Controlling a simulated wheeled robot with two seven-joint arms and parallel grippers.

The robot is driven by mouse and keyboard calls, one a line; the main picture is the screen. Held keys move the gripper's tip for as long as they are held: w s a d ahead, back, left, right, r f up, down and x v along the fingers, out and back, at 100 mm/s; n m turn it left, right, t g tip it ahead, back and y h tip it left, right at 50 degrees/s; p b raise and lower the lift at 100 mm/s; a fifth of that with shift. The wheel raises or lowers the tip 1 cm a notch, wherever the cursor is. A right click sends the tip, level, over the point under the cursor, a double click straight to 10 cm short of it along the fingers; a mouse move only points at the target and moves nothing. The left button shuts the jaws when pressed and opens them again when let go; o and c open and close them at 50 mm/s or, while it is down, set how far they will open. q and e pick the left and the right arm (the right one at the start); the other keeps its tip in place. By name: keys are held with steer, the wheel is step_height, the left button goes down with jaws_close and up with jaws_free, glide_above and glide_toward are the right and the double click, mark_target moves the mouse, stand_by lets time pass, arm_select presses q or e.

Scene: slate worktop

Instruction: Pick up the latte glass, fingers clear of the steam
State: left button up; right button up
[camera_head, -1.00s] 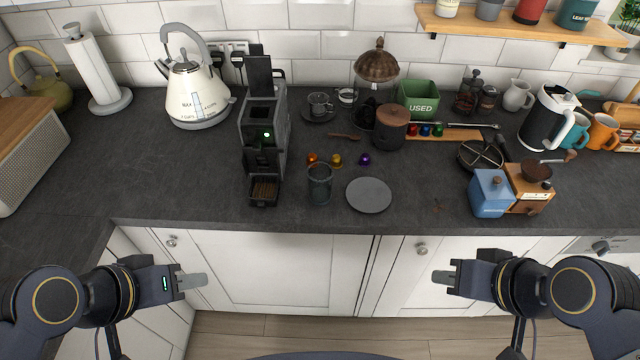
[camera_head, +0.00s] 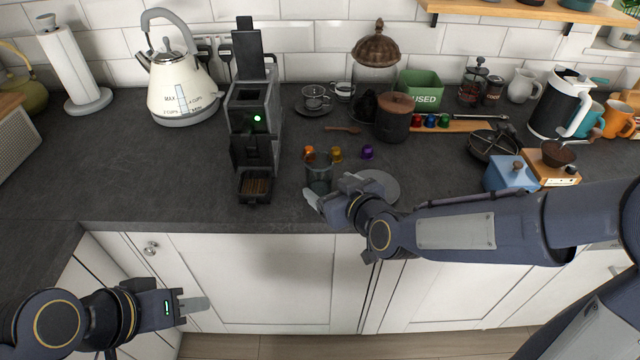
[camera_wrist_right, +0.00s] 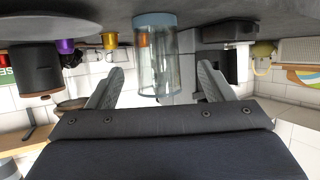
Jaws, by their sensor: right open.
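The latte glass (camera_head: 318,178) is a clear tumbler standing upright on the worktop, in front of the coffee machine's right side. In the right wrist view the glass (camera_wrist_right: 156,60) appears upside down, between and beyond the two fingers. My right gripper (camera_head: 318,196) is at the glass's near side, open and empty; its fingers also show in the right wrist view (camera_wrist_right: 160,85). Whether a finger touches the glass I cannot tell. My left gripper (camera_head: 193,306) is in front of the cabinets, below the worktop. I see no steam.
The black coffee machine (camera_head: 255,125) stands left of the glass. Coffee capsules, including a purple one (camera_head: 367,152), lie behind it. A grey round plate (camera_head: 383,184) is to its right, partly hidden by my right gripper.

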mark_target(325, 182)
steer(key=x, duration=0.3)
steer(key=p+x, duration=0.1)
steer(key=x, duration=0.3)
steer(key=shift+w+d+f, duration=0.1)
steer(key=shift+d+f, duration=0.1)
steer(key=shift+d, duration=0.05)
steer(key=shift+c, duration=0.4)
steer(key=c, duration=1.1)
steer(key=shift+r, duration=0.15)
